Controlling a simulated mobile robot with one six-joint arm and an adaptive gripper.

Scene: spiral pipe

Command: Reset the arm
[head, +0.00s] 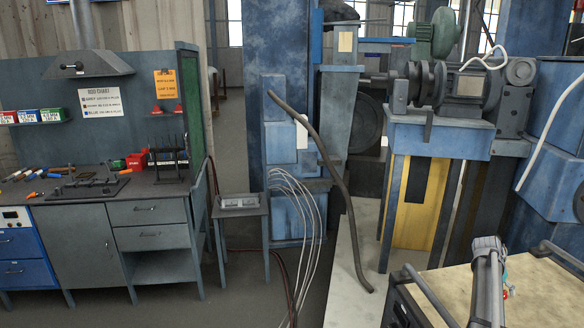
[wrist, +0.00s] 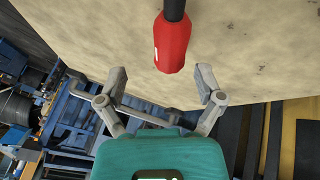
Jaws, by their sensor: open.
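My gripper (wrist: 161,80) shows in the wrist view with its two grey fingers spread wide and nothing between the tips. Its teal body fills the bottom of that view. A red object with a black neck (wrist: 172,44) lies just beyond the fingertips, over or on a pale beige surface (wrist: 90,35); I cannot tell whether it touches the fingers. In the head view a grey part of my arm stands at the lower right, by a beige top (head: 545,285). The fingers are not clear there.
A workbench (head: 75,205) with tools stands at the left. A small grey table (head: 240,212) is right of it. A long bent pipe (head: 335,165) slants down in front of blue machinery (head: 285,120). A motor unit (head: 465,85) stands on a blue stand at the right.

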